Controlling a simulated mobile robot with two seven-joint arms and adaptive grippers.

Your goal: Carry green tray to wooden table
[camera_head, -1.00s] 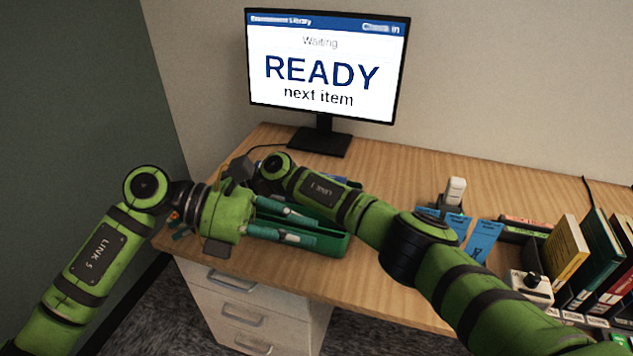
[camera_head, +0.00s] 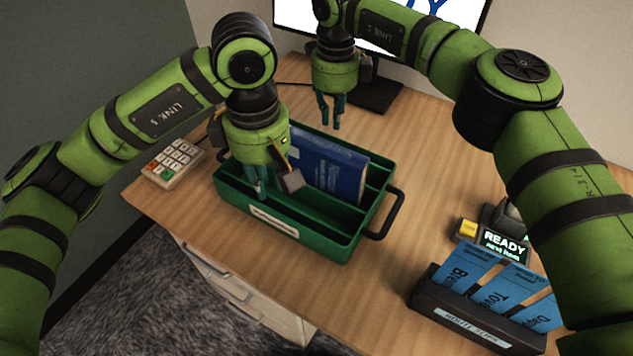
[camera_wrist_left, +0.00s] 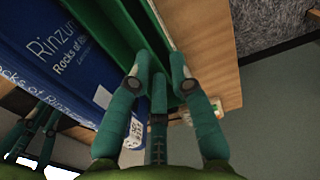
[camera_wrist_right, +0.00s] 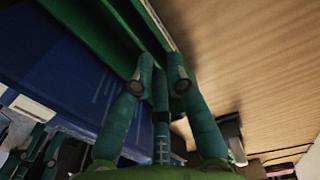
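The green tray (camera_head: 318,238) stands on a wood-topped desk (camera_head: 310,310). A blue book (camera_head: 330,165) stands in its rear part, and the front compartments look empty. My left gripper (camera_head: 257,190) points down at the tray's front side, close above the rim; its fingers are apart with nothing held. My right gripper (camera_head: 331,122) points down at the tray's far side with spread fingers. The left wrist view shows the tray (camera_wrist_left: 115,25) close at the fingertips; the right wrist view shows it (camera_wrist_right: 95,30) likewise. Whether any finger touches the rim is unclear.
A keypad (camera_head: 173,163) lies left of the tray, and a black handle (camera_head: 386,214) sticks out at its right end. A monitor (camera_head: 385,25) stands behind. A small READY device (camera_head: 505,243) and a dark holder with blue cards (camera_head: 475,320) stand at right.

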